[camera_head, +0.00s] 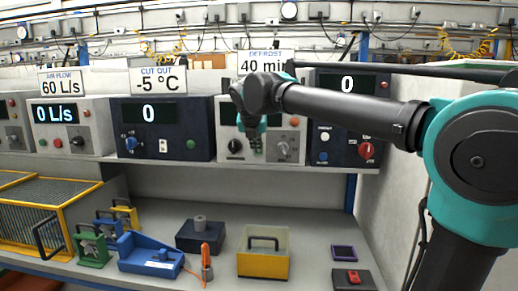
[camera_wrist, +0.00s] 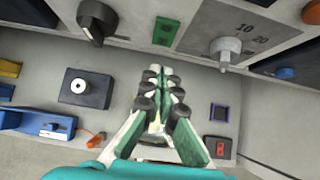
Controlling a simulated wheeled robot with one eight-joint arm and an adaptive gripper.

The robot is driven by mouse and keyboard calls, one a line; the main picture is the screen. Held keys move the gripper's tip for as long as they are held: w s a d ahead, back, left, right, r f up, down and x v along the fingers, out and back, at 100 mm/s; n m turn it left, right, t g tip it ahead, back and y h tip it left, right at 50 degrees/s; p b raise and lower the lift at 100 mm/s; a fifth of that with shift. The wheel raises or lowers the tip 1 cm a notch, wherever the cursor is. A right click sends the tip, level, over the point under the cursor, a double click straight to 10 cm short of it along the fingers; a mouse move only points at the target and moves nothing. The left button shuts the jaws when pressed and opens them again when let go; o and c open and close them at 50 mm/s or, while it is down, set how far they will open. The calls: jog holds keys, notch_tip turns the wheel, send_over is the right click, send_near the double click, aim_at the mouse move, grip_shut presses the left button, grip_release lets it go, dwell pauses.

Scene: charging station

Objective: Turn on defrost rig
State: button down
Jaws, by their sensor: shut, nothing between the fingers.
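The defrost rig (camera_head: 290,128) is a pale box on the upper shelf, under a sign (camera_head: 262,64) reading DEFROST 40 min. My arm covers much of its front, including its display. A black knob (camera_head: 235,147) is at the front's left and a grey dial (camera_head: 283,150) at its right. The wrist view shows the black knob (camera_wrist: 97,20), a green switch (camera_wrist: 165,30) and the grey dial with numbers (camera_wrist: 226,50). My gripper (camera_head: 256,150) is shut and empty, pointing at the front between knob and dial. In the wrist view its fingertips (camera_wrist: 160,74) appear below the green switch, apart from it.
A dark box showing 0 (camera_head: 347,90) stands close on the right. The dark CUT OUT box (camera_head: 162,130) and the pale AIR FLOW box (camera_head: 70,130) stand left. The lower bench holds a yellow container (camera_head: 263,267), a blue device (camera_head: 150,260) and an orange-handled tool (camera_head: 206,262).

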jog(key=v, duration=0.8)
jog(key=shift+r, duration=0.5)
jog(key=shift+a, duration=0.1)
jog(key=shift+s+f+g, duration=0.2)
jog(key=shift+f+g, duration=0.1)
jog(key=shift+f, duration=0.4)
jog(key=shift+w+f, duration=0.1)
jog(key=w+r+x, duration=0.1)
jog(key=w+x, duration=0.1)
jog(key=x, duration=1)
jog(key=shift+w, duration=0.35)
